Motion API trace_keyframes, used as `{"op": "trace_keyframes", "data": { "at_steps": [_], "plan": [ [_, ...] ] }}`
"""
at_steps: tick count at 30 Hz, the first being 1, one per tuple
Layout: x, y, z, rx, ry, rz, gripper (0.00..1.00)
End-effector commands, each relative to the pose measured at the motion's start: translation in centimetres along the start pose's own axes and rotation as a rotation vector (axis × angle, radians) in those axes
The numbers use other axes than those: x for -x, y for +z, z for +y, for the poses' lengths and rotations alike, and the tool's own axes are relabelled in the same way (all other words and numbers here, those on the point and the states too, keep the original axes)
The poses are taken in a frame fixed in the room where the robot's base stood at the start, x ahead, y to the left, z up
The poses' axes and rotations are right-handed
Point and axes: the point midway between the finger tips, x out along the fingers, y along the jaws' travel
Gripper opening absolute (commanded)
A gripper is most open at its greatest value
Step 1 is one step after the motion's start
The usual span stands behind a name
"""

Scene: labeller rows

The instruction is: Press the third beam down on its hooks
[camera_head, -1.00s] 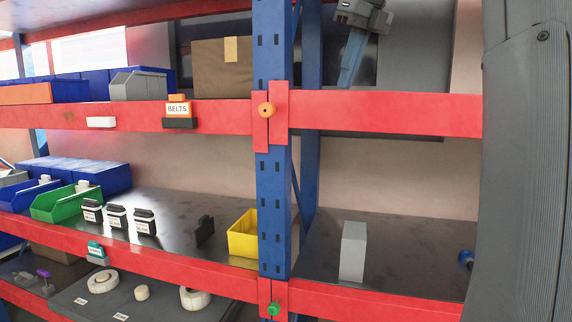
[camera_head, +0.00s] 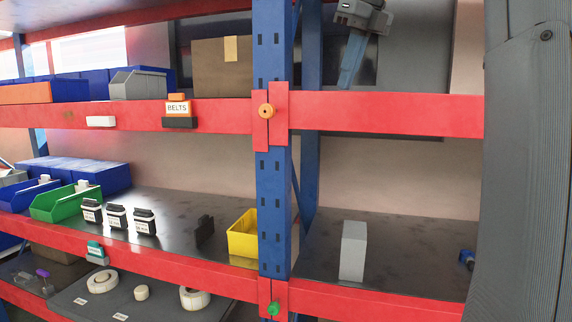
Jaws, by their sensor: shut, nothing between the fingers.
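A red beam (camera_head: 385,114) runs right from the blue upright (camera_head: 275,200) at upper-shelf height. Its end plate (camera_head: 279,125) meets the upright beside the plate of the left upper beam (camera_head: 225,113), and its top edge is slightly higher. An orange round pin (camera_head: 266,111) shows at that joint. A lower right red beam (camera_head: 380,302) and a lower left red beam (camera_head: 150,264) meet the upright near a green knob (camera_head: 273,309). Which beam counts as third is not marked, and the hooks are hidden. My gripper is not in view; a grey part of my arm (camera_head: 525,180) fills the right edge.
The lower right shelf holds a pale upright box (camera_head: 353,250) and a small blue item (camera_head: 466,257). A yellow bin (camera_head: 243,234) stands left of the upright. A grey device (camera_head: 362,15) shows at the top. The space before the right upper beam looks clear.

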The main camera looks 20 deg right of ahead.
Motion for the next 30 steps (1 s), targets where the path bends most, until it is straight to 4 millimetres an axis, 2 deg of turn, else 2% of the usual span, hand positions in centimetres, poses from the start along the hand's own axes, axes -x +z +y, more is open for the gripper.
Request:
{"op": "trace_keyframes", "data": {
  "at_steps": [30],
  "plan": [
    [-1.7,-0.8,-0.1,-0.003,0.004,0.010,0.00]
  ]
}}
